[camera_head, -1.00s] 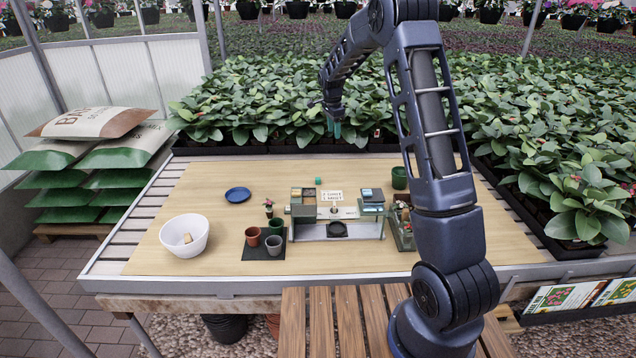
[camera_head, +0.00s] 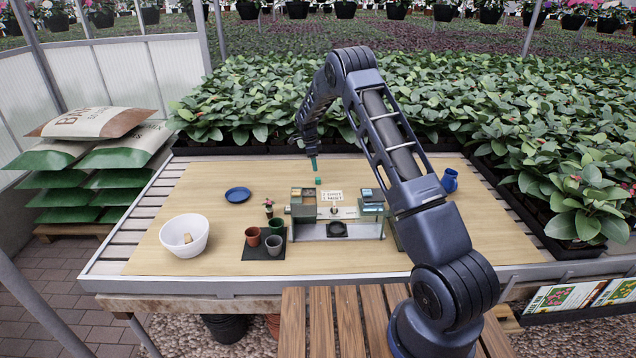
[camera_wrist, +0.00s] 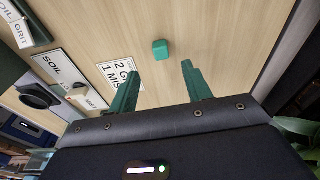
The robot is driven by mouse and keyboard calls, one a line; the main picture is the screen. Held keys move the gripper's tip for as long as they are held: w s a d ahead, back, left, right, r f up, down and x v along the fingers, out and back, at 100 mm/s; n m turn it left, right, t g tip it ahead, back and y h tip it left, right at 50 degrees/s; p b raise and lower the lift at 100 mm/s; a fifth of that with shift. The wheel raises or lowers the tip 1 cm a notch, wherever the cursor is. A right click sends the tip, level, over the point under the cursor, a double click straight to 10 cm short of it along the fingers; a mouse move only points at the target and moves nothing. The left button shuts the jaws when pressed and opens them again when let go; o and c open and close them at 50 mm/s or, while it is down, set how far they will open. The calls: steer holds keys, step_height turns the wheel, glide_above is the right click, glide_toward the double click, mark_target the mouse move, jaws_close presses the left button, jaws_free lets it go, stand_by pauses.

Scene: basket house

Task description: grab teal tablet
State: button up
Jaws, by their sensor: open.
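The teal tablet (camera_head: 318,181) is a small rounded block lying on the wooden tabletop, behind the white lettered card. In the wrist view the tablet (camera_wrist: 161,50) lies beyond the fingertips, roughly in line with the gap between them. My gripper (camera_head: 313,166) points down just above and behind the tablet, apart from it. In the wrist view my gripper (camera_wrist: 160,72) shows two green fingers spread wide with nothing between them.
A station with the lettered card (camera_head: 331,197) and small boxes stands in front of the tablet. A blue mug (camera_head: 450,181) is right.

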mark_target(318, 178)
steer(key=f, duration=0.2)
steer(key=d+f, duration=0.1)
steer(key=f, duration=0.5)
steer(key=shift+w+d+f, duration=0.1)
steer(key=shift+d+f, duration=0.05)
steer(key=shift+d, duration=0.1)
steer(key=shift+c, duration=0.2)
steer(key=c, duration=1)
